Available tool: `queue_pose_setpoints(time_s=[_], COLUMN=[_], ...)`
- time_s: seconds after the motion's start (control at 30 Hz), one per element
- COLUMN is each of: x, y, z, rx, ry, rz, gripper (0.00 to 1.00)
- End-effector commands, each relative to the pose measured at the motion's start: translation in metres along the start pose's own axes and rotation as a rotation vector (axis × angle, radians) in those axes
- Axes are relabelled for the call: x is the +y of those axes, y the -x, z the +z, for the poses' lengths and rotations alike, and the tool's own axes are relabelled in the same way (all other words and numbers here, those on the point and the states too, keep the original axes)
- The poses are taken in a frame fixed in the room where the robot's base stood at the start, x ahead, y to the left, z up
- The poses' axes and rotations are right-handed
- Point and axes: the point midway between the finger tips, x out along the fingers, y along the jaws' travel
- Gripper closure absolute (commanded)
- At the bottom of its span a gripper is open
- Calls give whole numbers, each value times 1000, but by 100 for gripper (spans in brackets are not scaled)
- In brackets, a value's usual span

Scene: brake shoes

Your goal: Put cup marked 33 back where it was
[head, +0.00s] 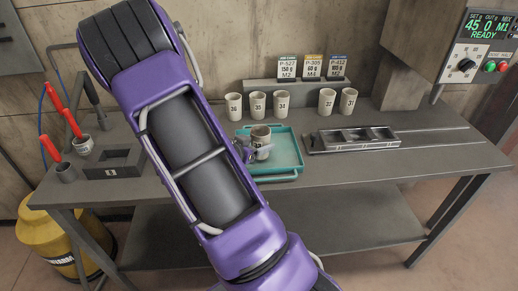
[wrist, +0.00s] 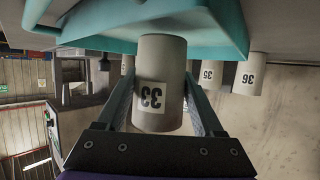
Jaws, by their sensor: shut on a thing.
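The cup marked 33 (wrist: 162,72) is pale grey with a white label, and it sits between the two fingers of my gripper (wrist: 160,90) in the wrist view, which is upside down. The fingers are shut on its sides. In the head view the cup (head: 261,134) is over the teal tray (head: 291,150), with my gripper (head: 257,152) low around it, partly hidden by my purple arm. I cannot tell whether the cup's base touches the tray. A gap is open in the back row between cup 34 (head: 282,100) and the cup that seems marked 32 (head: 326,101).
Cups 36 (head: 234,106), 35 (head: 257,104) and 31 (head: 348,100) stand in the same row, before a grey ledge with cards (head: 312,66). A metal fixture (head: 352,139) lies right of the tray. Red-handled tools (head: 72,123) stand at the left. The table's right end is clear.

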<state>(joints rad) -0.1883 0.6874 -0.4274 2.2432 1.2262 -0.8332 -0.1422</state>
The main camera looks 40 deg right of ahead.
Motion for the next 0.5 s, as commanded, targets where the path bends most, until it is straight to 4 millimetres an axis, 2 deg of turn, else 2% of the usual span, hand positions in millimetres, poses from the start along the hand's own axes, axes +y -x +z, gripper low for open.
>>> queue_pose_setpoints(time_s=[0.03,0.1,0.47,0.5], x=[0,0,0,0], y=[-4,-5,-6,-6], z=[9,12,16,15], rx=[0,0,0,0], ry=[4,1,1,1], rz=[1,0,0,-1], gripper=[94,94,94,24])
